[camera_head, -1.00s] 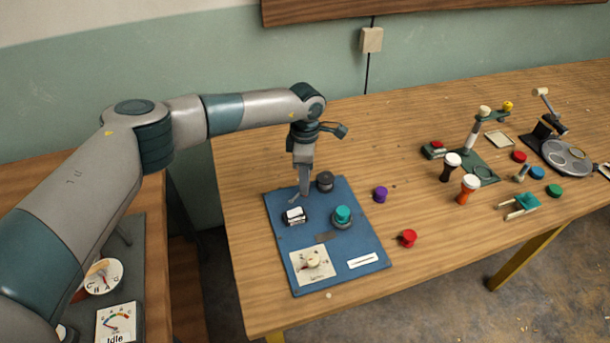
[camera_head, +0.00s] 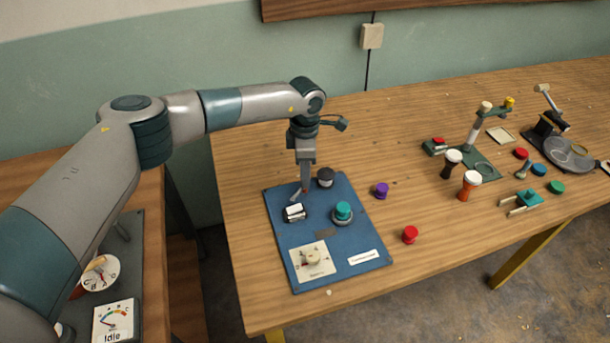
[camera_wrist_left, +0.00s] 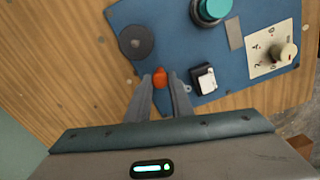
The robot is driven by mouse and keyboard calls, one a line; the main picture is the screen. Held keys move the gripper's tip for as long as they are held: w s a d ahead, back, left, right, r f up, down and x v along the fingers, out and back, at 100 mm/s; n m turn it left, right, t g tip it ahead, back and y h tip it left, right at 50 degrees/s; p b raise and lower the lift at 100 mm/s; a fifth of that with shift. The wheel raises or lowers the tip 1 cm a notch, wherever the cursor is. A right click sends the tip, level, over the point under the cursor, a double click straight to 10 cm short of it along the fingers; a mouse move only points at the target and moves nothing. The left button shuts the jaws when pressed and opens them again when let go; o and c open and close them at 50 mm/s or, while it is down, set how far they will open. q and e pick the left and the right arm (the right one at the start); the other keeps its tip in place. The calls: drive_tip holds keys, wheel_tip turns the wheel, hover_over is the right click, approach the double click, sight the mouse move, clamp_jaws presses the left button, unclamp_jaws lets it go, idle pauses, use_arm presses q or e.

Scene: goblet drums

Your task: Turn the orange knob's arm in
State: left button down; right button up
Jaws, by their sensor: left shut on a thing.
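An orange knob (camera_wrist_left: 160,77) shows between my left fingertips in the left wrist view, at the edge of the blue panel (camera_head: 352,238). In the head view the fingers mostly hide it, and its arm cannot be made out. My left gripper (camera_head: 303,193) points down over the panel's back left part. In the left wrist view the left gripper (camera_wrist_left: 161,88) has one finger on each side of the knob and is shut on it. My right gripper is not in view.
The panel also carries a black knob (camera_head: 325,177), a teal button (camera_head: 343,210), a white rocker switch (camera_head: 294,212) and a cream dial (camera_head: 313,258). Purple (camera_head: 381,190) and red (camera_head: 410,234) pieces lie to the right. Goblet drums (camera_head: 469,184) stand further right.

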use_arm(q)
drive_tip(key=n+b, duration=0.4)
drive_tip(key=shift+f, duration=0.15)
drive_tip(key=shift+n+b, duration=0.3)
drive_tip(key=shift+n, duration=0.3)
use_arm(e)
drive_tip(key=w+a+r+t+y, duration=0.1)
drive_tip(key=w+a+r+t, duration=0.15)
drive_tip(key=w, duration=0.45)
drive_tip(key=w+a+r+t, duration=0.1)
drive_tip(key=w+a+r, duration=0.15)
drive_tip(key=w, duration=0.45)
use_arm(q)
drive_tip(key=n+b, duration=0.4)
drive_tip(key=n, duration=0.1)
drive_tip(key=n+b, duration=0.1)
drive_tip(key=n, duration=0.1)
drive_tip(key=shift+n, duration=0.3)
drive_tip(key=shift+n+b, duration=0.65)
drive_tip(key=shift+n, duration=0.25)
drive_tip(key=shift+r, duration=0.2)
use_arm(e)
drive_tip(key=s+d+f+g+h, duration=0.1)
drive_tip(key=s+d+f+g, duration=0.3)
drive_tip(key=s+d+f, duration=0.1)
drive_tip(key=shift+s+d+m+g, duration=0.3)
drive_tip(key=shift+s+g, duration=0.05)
use_arm(q)
drive_tip(key=c, duration=1.6)
unclamp_jaws()
